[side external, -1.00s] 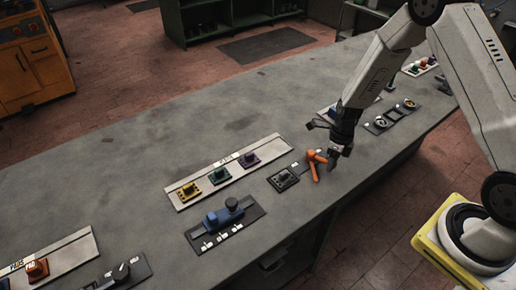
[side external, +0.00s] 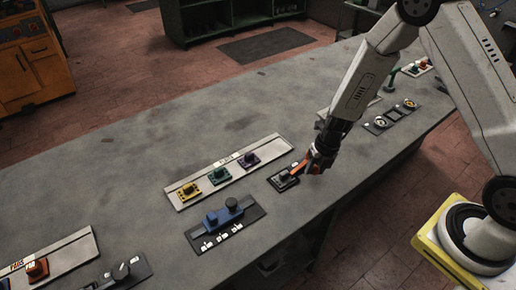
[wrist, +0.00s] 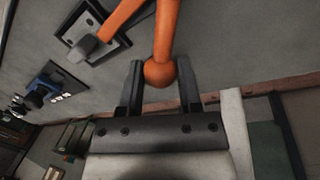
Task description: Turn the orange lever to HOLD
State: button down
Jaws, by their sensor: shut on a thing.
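The orange lever (side external: 300,166) sits by the bench's right edge, partly hidden by my gripper in the side view. In the wrist view two orange bars show; one (wrist: 164,35) ends in a round knob (wrist: 158,73) between my fingers. The other bar (wrist: 122,18) reaches toward the grey knob on a small black plate. My gripper (side external: 315,164) is shut on the lever's round knob; its fingers (wrist: 160,85) stand on both sides of it. I cannot read any HOLD marking.
The small black plate (side external: 277,186) with its grey knob lies close to the lever. A blue slider panel (side external: 199,242) and a pale panel with yellow, green and purple switches (side external: 270,142) lie to the left.

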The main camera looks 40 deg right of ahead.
jog(key=shift+w+a+m, duration=0.2)
jog(key=shift+m, duration=0.2)
jog(key=shift+c, duration=1.4)
grip_release()
jog(key=shift+s+d, duration=0.1)
jog(key=shift+d, duration=0.05)
